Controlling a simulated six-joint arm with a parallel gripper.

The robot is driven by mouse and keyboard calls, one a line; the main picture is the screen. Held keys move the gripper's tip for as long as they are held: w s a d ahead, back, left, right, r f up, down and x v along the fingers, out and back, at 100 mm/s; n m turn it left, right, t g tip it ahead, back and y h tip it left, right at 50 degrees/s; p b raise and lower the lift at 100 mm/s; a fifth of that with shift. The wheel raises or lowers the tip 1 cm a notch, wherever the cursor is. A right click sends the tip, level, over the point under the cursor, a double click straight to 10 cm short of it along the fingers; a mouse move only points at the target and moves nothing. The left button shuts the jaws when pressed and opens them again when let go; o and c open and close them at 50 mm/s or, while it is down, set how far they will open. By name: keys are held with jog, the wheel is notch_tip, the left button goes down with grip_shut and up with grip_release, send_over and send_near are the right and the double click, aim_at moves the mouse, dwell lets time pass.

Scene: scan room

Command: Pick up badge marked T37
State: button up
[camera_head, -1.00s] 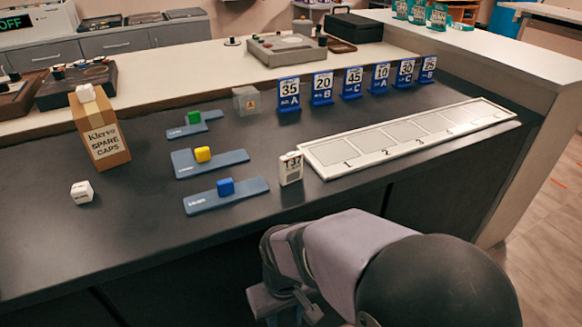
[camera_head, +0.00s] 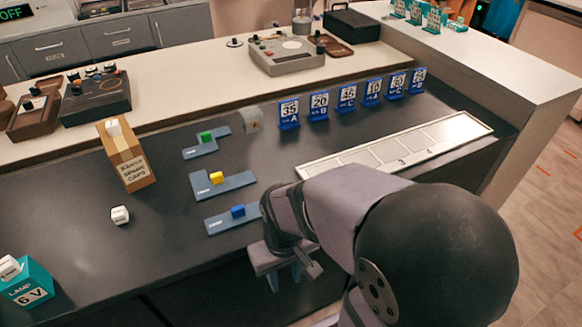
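The badge marked T37 is not visible now. The spot on the dark bench (camera_head: 100,265) where it stood, left of the numbered white tray (camera_head: 440,148), is now covered by my arm. My gripper (camera_head: 291,279) is at the lower middle, by the front edge of the bench, pointing down. Its fingers are small and partly hidden by my own wrist, so I cannot tell whether they are apart or hold anything.
Several blue number stands (camera_head: 319,107) line the back. The front-left bench is mostly clear.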

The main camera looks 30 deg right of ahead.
notch_tip(320, 180, up, 32)
jog(key=n+p, duration=0.1)
jog(key=p, duration=2.9)
jog(key=w+f+n+h+b, duration=0.4)
jog(key=f+n+b, duration=0.2)
jog(key=w+d+f+n+h+b, duration=0.1)
jog(key=w+f+n+h+b, duration=0.3)
jog(key=f+n+b, duration=0.2)
jog(key=w+f+n+t+h+b, duration=0.1)
jog(key=w+f+n+h+b, duration=0.3)
jog(key=f+n+h+b, duration=0.1)
jog(key=shift+d+f+n+b, duration=0.4)
jog(key=shift+f+b, duration=0.3)
jog(key=shift+b, duration=0.55)
jog(key=shift+w+a+n+t, duration=0.25)
jog(key=shift+w+n+t, duration=0.05)
jog(key=shift+w, duration=0.1)
jog(key=shift+p+x, duration=0.3)
jog(key=shift+x, duration=1.25)
jog(key=shift+p+x, duration=0.45)
jog(key=shift+x, duration=1.75)
jog(key=shift+w+r, duration=0.1)
jog(key=shift+c, duration=0.4)
